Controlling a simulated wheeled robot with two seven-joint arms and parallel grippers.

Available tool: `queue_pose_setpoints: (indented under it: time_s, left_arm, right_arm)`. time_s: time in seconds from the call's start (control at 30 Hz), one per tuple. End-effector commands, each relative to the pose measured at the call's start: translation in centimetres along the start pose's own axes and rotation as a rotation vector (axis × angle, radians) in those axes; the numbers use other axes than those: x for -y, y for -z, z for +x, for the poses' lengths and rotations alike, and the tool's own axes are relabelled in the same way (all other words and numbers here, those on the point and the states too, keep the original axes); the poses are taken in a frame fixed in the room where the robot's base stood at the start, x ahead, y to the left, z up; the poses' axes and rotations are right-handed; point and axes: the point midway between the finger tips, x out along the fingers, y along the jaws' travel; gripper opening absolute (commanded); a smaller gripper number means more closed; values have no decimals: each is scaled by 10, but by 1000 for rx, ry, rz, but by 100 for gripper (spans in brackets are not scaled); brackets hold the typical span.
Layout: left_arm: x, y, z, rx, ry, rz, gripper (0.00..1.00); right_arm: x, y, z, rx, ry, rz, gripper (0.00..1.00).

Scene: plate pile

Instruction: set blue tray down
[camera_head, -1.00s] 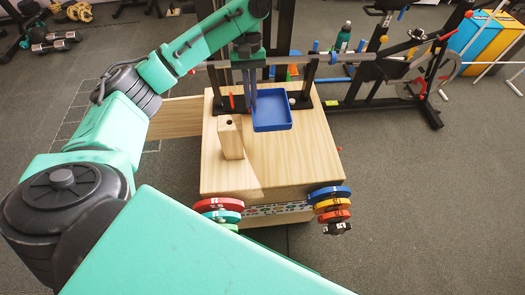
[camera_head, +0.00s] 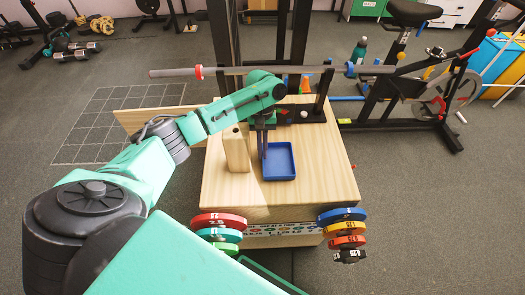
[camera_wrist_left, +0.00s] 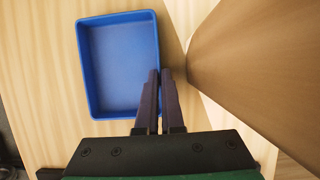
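My left gripper (camera_head: 264,157) points down at the tray's left wall. In the left wrist view the tray (camera_wrist_left: 118,65) lies left of the fingers. I cannot tell whether the tray's underside touches the wood. My right gripper is out of view.
The wooden block (camera_head: 236,150) stands upright close left of the gripper. The wooden top (camera_head: 315,190) is clear in front of the tray. A barbell (camera_head: 230,71) on black uprights crosses behind. Coloured weight plates (camera_head: 343,228) hang at the front corners.

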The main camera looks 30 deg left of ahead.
Motion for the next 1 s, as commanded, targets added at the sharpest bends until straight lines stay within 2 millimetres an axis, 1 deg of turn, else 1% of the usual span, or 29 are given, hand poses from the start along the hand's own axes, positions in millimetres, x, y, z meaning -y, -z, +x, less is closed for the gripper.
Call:
queue_pose_setpoints:
  time_s: [0.13, 0.2, 0.23, 0.57, 0.67, 0.77, 0.9, 0.97, 1.0]
  left_arm:
    - [0, 0, 2, 1, 0, 1, 0]
    - [0, 1, 2, 0, 0, 1, 31]
    - [0, 1, 2, 0, 0, 1, 34]
    - [0, 0, -1, -1, 0, 0, 34]
    - [-1, 0, -16, -3, -1, 0, 34]
    - [-1, 0, -41, -3, -3, 0, 34]
    - [-1, 0, -81, -3, -4, -1, 34]
    - [-2, 0, -95, -1, -3, 0, 34]
    - [-1, -1, -106, -1, -1, -1, 34]
  right_arm:
    - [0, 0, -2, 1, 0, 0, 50]
    - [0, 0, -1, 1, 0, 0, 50]
    - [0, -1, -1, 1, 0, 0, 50]
    - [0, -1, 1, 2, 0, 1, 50]
    - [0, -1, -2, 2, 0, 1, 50]
    - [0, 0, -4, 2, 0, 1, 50]
    - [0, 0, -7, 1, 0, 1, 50]
    - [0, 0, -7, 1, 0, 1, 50]
    - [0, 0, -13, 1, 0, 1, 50]
